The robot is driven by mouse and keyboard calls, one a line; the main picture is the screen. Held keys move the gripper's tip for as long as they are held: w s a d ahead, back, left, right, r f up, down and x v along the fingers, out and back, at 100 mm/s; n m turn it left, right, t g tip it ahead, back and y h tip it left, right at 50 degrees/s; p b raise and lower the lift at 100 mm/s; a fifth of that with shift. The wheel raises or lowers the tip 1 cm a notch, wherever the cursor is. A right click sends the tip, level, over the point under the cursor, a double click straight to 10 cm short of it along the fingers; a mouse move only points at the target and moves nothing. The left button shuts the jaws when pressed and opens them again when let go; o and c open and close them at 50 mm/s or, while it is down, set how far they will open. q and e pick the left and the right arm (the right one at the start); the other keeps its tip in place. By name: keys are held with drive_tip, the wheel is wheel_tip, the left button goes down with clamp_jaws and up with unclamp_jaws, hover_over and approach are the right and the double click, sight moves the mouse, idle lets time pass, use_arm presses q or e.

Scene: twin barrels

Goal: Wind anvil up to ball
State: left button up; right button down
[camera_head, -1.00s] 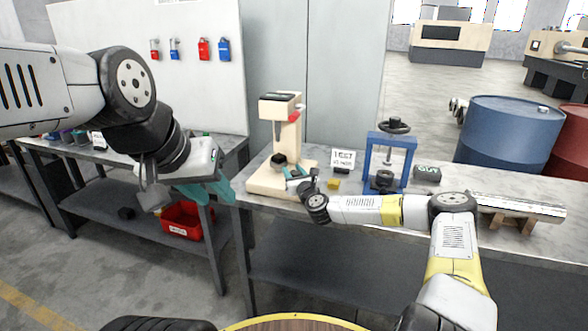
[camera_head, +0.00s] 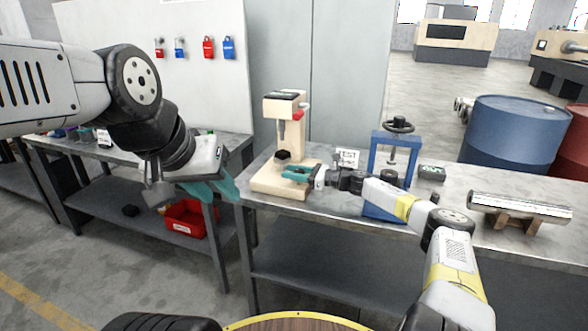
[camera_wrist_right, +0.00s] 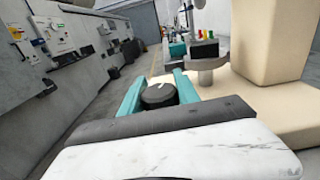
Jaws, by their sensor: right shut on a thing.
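The beige bench tester (camera_head: 290,140) stands on the workbench, with a red-tipped lever and a grey spindle pointing down from its head. A dark anvil (camera_head: 283,156) sits below the spindle with a visible gap; the ball at the tip is too small to make out. My right gripper (camera_head: 296,174) is at the tester's base, just in front of the anvil. In the right wrist view its teal fingers are closed around a black round knob (camera_wrist_right: 159,95), beside a grey disc on a post (camera_wrist_right: 205,68). My left gripper (camera_head: 210,189) hangs open and empty, left of the bench.
A blue press (camera_head: 388,160) with a black handwheel stands right of the tester, partly behind my right arm. A red bin (camera_head: 187,217) sits below left.

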drive_tip(key=shift+s+n+g+y, duration=0.15)
drive_tip(key=shift+n+g+y, duration=0.25)
drive_tip(key=shift+n+g, duration=1.05)
drive_tip(key=shift+s+f+g, duration=0.1)
drive_tip(key=shift+s+g, duration=0.05)
drive_tip(key=shift+g, duration=0.7)
drive_tip(key=c, duration=0.9)
unclamp_jaws()
drive_tip(key=d, duration=0.7)
drive_tip(key=shift+s+d, duration=0.15)
drive_tip(key=shift+d, duration=0.2)
